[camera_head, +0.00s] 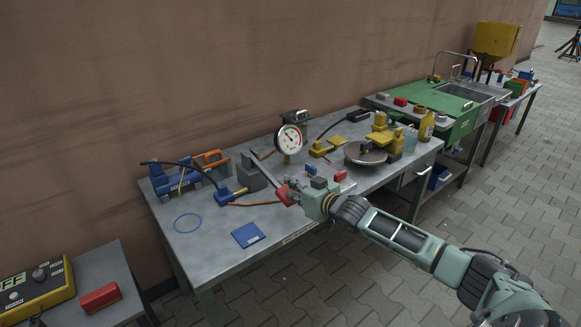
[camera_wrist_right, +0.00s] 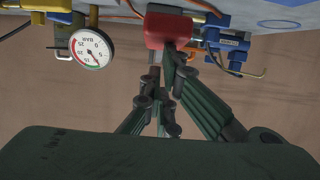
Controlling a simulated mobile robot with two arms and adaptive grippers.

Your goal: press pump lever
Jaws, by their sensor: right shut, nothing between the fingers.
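The pump lever is a grey bar (camera_head: 266,172) slanting down toward the table's front edge, with a red grip (camera_head: 285,195) at its near end. In the right wrist view the red grip (camera_wrist_right: 167,28) is at the top centre, just beyond my fingers. My right gripper (camera_head: 298,193) is shut and empty, its fingertips close at the red grip; I cannot tell if they touch. Its dark fingers show close together in the wrist view (camera_wrist_right: 165,75). A round pressure gauge (camera_head: 288,139) stands behind the lever and also shows in the wrist view (camera_wrist_right: 92,48). My left gripper is not in view.
The grey workbench (camera_head: 215,245) holds a blue vise-like tool (camera_head: 172,180), a blue pad (camera_head: 248,235), a round metal plate (camera_head: 366,153) and yellow parts (camera_head: 380,135). A side table with a yellow control box (camera_head: 35,290) stands lower left. The wall is close behind.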

